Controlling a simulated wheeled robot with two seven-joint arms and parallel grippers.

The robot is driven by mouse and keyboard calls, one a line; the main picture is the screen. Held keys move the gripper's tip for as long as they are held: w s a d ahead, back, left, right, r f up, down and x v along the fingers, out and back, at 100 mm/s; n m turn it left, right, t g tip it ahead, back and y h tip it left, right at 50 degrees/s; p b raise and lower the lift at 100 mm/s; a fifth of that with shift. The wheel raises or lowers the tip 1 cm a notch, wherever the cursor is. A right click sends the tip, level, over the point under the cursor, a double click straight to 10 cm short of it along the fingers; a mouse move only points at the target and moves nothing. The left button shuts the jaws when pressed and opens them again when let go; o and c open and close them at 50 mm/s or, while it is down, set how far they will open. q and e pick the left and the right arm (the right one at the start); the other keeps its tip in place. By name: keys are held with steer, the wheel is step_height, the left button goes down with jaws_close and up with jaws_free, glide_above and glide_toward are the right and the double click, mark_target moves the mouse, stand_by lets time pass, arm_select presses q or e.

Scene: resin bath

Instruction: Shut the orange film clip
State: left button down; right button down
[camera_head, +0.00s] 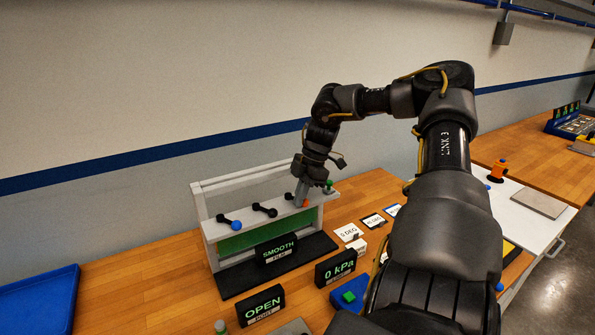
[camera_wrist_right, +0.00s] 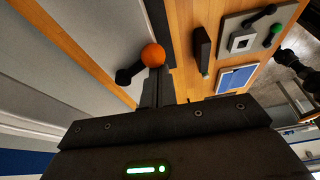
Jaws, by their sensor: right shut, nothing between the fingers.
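The orange film clip is a dark lever with an orange ball end (camera_wrist_right: 153,55), on the top rail of the grey frame (camera_head: 262,222). In the head view a small part of the orange ball (camera_head: 306,204) shows beside my right gripper (camera_head: 302,196), which hides most of the lever. In the right wrist view the right gripper (camera_wrist_right: 155,85) is shut and empty, its fingertips close against the orange ball; I cannot tell if they touch. The lever (camera_wrist_right: 129,73) points away from the ball toward the lower left. My left gripper is not in view.
A clip with a blue ball (camera_head: 236,225) and one with a black ball (camera_head: 271,212) sit left on the same rail. A green-tipped lever (camera_head: 329,184) stands at the right. SMOOTH (camera_head: 277,250), OPEN (camera_head: 262,305) and 0 kPa (camera_head: 336,267) signs stand in front.

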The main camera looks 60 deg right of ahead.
stand_by(0.7)
steer(key=shift+a, duration=0.3)
step_height(320, 180, up, 10)
steer(key=b, duration=0.2)
steer(key=shift+d, duration=0.15)
stand_by(0.5)
